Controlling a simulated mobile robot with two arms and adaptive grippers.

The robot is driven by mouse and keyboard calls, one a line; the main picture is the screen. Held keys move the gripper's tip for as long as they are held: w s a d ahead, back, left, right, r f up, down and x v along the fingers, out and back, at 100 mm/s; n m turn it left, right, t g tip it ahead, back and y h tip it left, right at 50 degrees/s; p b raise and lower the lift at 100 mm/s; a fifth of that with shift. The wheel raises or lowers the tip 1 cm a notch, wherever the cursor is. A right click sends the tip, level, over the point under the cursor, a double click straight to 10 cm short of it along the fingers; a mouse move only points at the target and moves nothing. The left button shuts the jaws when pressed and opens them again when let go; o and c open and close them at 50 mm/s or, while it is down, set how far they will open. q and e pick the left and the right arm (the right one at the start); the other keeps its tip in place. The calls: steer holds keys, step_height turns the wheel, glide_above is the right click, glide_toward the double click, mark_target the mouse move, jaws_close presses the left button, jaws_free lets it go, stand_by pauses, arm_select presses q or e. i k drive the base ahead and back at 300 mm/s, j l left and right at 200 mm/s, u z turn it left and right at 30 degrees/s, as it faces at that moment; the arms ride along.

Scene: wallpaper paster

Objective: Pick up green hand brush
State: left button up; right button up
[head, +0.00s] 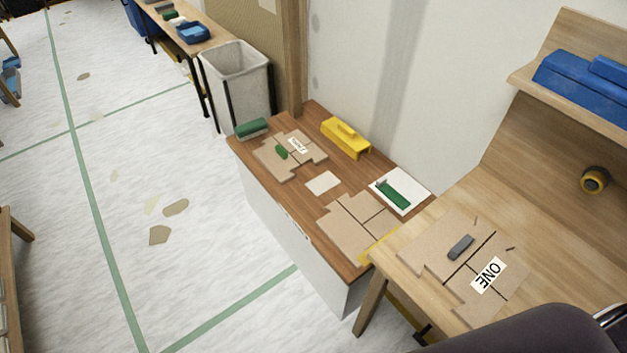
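Several green items lie on the low brown cabinet top (308,178). A long green brush-like item (393,194) lies on a white sheet (416,189) at the cabinet's right end. Another green block-shaped item (252,128) sits at the far left corner. A small green piece (281,152) lies on cut cardboard (268,160). I cannot tell for sure which one is the hand brush. Neither of my grippers is in view.
A yellow tool (345,138) lies along the wall side of the cabinet. A grey bin (238,80) stands behind the cabinet. Floor at left is mostly open, with scattered scraps (160,235).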

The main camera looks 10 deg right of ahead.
mark_target(253, 128)
steer(key=i+j+z, duration=0.15)
steer(key=i+j, duration=0.6)
steer(key=i, duration=0.15)
